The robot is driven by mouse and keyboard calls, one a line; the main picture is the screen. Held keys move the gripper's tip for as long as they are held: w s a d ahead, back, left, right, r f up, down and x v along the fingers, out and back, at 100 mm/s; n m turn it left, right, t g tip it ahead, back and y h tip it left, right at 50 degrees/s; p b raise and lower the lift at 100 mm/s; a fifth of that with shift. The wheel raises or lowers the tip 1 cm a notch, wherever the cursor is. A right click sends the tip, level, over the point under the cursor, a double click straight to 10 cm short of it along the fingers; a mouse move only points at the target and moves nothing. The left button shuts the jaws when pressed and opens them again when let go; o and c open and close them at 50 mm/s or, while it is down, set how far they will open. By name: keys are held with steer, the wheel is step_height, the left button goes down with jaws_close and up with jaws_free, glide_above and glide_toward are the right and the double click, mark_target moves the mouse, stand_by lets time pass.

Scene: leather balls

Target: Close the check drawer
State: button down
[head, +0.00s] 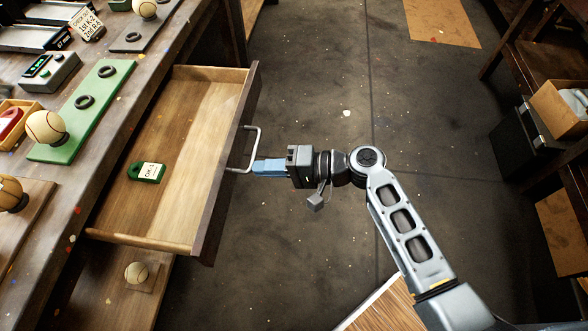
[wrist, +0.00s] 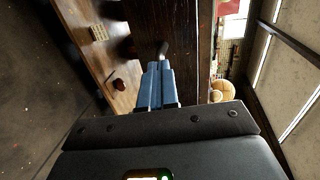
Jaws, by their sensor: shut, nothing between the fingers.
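The wooden drawer (head: 190,110) is pulled far out from the workbench in the head view. A green tag with a white label (head: 147,172) lies inside it. A pale metal bar handle (head: 256,148) is on its dark front panel (head: 222,180). My gripper (head: 256,167) is shut, with its blue fingers pointing left at the drawer front, beside the lower part of the handle. Whether the fingertips touch the handle or panel I cannot tell. In the wrist view the shut blue fingers (wrist: 158,72) point at the dark front, with part of the handle (wrist: 162,50) just beyond the tips.
The workbench (head: 120,110) at left carries a green board (head: 85,110) with rings and a ball (head: 46,127). A ball on a small base (head: 136,272) sits below the drawer. Shelving with a cardboard box (head: 560,105) stands at right. The floor between (head: 330,70) is mostly clear.

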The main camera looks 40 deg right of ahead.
steer(key=b, duration=0.6)
glide_toward(151, 156)
steer(key=w+a, duration=0.2)
steer(key=a, duration=0.3)
steer(key=shift+w+a+r, duration=0.2)
steer(key=shift+w+r, duration=0.15)
steer(key=shift+w, duration=0.05)
steer(key=shift+w+a, duration=0.4)
steer(key=shift+w+a+r, duration=0.15)
steer(key=shift+r, duration=0.1)
steer(key=shift+a, duration=0.1)
